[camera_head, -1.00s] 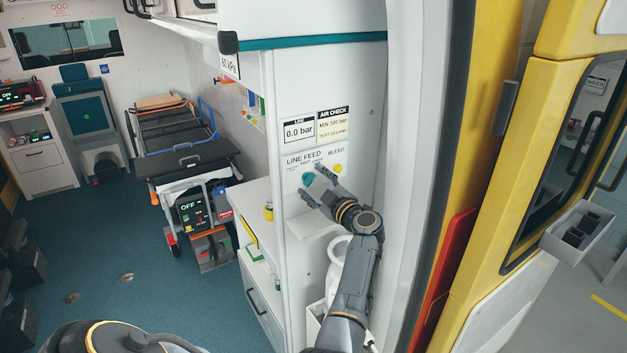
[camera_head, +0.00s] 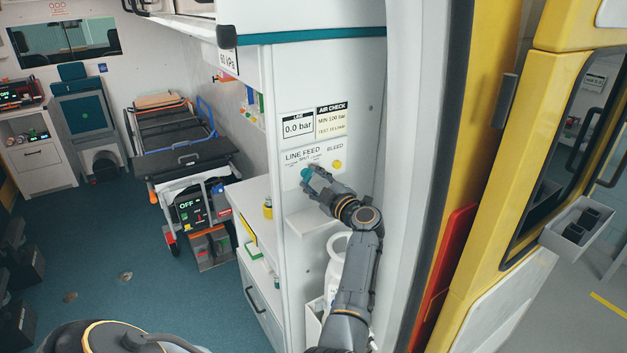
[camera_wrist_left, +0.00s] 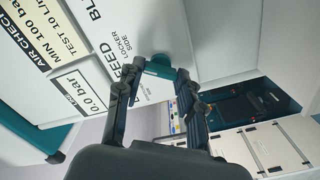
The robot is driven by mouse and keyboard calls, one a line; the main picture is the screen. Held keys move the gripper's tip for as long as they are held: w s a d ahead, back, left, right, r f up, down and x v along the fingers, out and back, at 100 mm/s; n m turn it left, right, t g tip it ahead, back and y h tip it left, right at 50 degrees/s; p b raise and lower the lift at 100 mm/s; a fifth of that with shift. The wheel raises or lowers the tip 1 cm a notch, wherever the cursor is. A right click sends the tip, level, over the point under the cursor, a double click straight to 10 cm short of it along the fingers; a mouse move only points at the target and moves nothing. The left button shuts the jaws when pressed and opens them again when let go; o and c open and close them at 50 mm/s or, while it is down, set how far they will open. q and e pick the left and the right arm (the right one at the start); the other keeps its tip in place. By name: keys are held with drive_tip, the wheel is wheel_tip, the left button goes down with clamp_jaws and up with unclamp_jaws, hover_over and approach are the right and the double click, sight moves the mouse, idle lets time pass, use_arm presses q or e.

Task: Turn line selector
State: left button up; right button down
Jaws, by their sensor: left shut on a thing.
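The line selector is a teal knob (camera_head: 306,174) under the LINE FEED label on the white cabinet's end panel. My left gripper (camera_head: 310,181) is at the panel with its fingers closed around the knob, partly covering it in the head view. In the left wrist view, the teal knob (camera_wrist_left: 158,65) sits between the two fingertips (camera_wrist_left: 160,76). The knob's exact pointing direction is hard to tell. The line display (camera_head: 298,127) above reads 0.0 bar. My right gripper is not in view.
A yellow BLEED knob (camera_head: 337,164) is just right of the selector. An air check label (camera_head: 332,121) is above. A white ledge (camera_head: 312,219) juts out below the gripper, with a white container (camera_head: 335,268) under it. The yellow door frame (camera_head: 495,180) stands to the right.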

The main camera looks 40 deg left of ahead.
use_arm(q)
drive_tip(key=n+b, duration=0.2)
drive_tip(key=n, duration=0.1)
drive_tip(key=shift+n, duration=0.3)
drive_tip(key=n+b, duration=0.3)
drive_tip(key=shift+n, duration=0.3)
drive_tip(key=n+b, duration=0.6)
drive_tip(key=b, duration=0.1)
drive_tip(key=shift+r+n, duration=0.15)
drive_tip(key=shift+n, duration=0.25)
drive_tip(key=shift+w+r+n+b, duration=0.1)
drive_tip(key=shift+r+n+b, duration=0.15)
drive_tip(key=shift+n+b, duration=0.9)
drive_tip(key=o, duration=0.9)
drive_tip(key=shift+o, duration=1.3)
drive_tip(key=shift+f, duration=0.2)
